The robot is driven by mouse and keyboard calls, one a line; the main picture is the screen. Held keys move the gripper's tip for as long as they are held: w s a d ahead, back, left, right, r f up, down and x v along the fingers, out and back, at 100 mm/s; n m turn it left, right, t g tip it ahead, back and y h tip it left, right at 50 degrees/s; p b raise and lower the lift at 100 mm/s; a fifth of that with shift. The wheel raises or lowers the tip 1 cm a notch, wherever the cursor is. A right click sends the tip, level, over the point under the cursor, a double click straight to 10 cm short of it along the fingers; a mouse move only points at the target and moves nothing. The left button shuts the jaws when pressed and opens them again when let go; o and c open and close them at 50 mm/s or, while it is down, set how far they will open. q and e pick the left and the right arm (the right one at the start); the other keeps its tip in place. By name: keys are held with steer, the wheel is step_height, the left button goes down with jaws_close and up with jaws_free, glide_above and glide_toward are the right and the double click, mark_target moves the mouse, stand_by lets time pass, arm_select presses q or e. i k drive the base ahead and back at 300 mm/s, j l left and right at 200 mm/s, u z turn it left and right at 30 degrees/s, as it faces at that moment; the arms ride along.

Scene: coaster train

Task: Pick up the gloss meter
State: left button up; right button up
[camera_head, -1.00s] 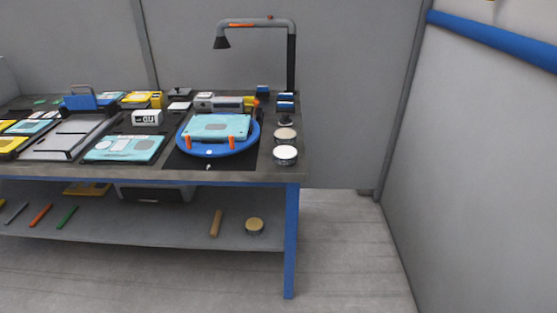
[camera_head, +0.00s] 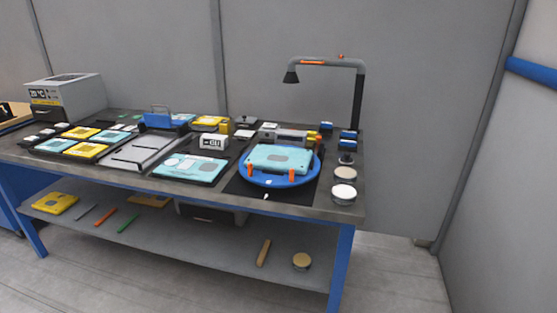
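A small white box with lettering that looks like "GU" (camera_head: 211,141), most likely the gloss meter, stands on the workbench behind a teal panel (camera_head: 190,168) and left of a blue round turntable (camera_head: 246,173). Another teal block (camera_head: 281,157) lies on the turntable, with orange clamps at its front edge. Neither of my grippers shows in the head view.
The workbench (camera_head: 215,203) is crowded. A grey tray (camera_head: 137,153), yellow and teal panels, and a grey oven-like box (camera_head: 66,97) are on the left. A lamp arm (camera_head: 330,63) rises at the back right, with round tins (camera_head: 344,194) below. Floor is clear at right.

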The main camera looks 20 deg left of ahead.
mark_target(214, 142)
steer(key=i+l, duration=0.15)
steer(key=i, duration=0.15)
steer(key=i+l+u, duration=0.35)
steer(key=i+l, duration=0.2)
steer(key=i+l+u, duration=0.2)
steer(key=l, duration=0.2)
steer(key=i+l+u, duration=0.4)
steer(key=l, duration=0.45)
steer(key=i, duration=0.05)
